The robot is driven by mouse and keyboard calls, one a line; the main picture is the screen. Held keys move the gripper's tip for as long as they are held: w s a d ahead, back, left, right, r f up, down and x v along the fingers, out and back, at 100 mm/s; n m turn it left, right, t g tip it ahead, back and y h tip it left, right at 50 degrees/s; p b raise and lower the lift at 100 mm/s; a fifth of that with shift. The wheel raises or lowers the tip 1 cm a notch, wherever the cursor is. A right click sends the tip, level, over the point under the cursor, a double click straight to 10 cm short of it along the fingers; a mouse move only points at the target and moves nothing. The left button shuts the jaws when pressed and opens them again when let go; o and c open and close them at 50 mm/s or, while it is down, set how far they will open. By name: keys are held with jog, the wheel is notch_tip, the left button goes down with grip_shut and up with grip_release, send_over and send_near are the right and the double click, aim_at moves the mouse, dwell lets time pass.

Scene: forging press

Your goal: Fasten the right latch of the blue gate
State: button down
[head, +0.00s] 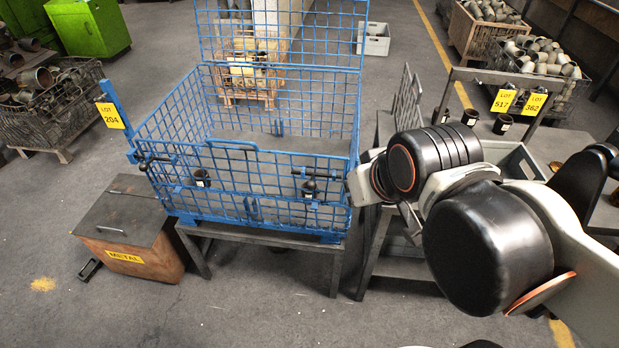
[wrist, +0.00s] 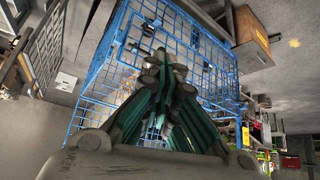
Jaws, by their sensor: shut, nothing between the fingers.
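The blue gate (head: 232,146) is the front mesh panel of a blue wire cage and stands upright in the head view. Its right latch (head: 316,174) is a dark bar with a small knob near the gate's upper right part. I cannot tell whether its bolt reaches into the right post. The left latch (head: 155,160) sits at the left post. Contact with the cage cannot be told.
The cage stands on a dark metal table (head: 250,236). A rusty metal box (head: 130,225) stands left of it. A grey bench (head: 395,268) with dark cups and yellow lot cards is at the right, close to my arm. The floor in front is clear.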

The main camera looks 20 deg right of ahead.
jog(key=w+a+n+g+y+p, duration=0.1)
jog(key=w+n, duration=0.1)
jog(key=w, duration=0.4)
jog(key=w+a+n+g+p, duration=0.1)
jog(key=w+a+n, duration=0.15)
jog(key=w, duration=0.35)
jog(key=w+a+f+n+g+y+p, duration=0.1)
jog(key=w+f+n, duration=0.5)
jog(key=w, duration=0.6)
notch_tip(320, 180, down, 3)
jog(key=shift+a+r+g+y, duration=0.15)
jog(key=shift+a+g+y, duration=0.35)
jog(key=shift+g, duration=0.5)
notch_tip(320, 180, down, 9)
jog(key=b, duration=0.4)
jog(key=shift+s+d+r, duration=0.15)
jog(key=shift+s+d, duration=0.1)
jog(key=shift+d, duration=0.05)
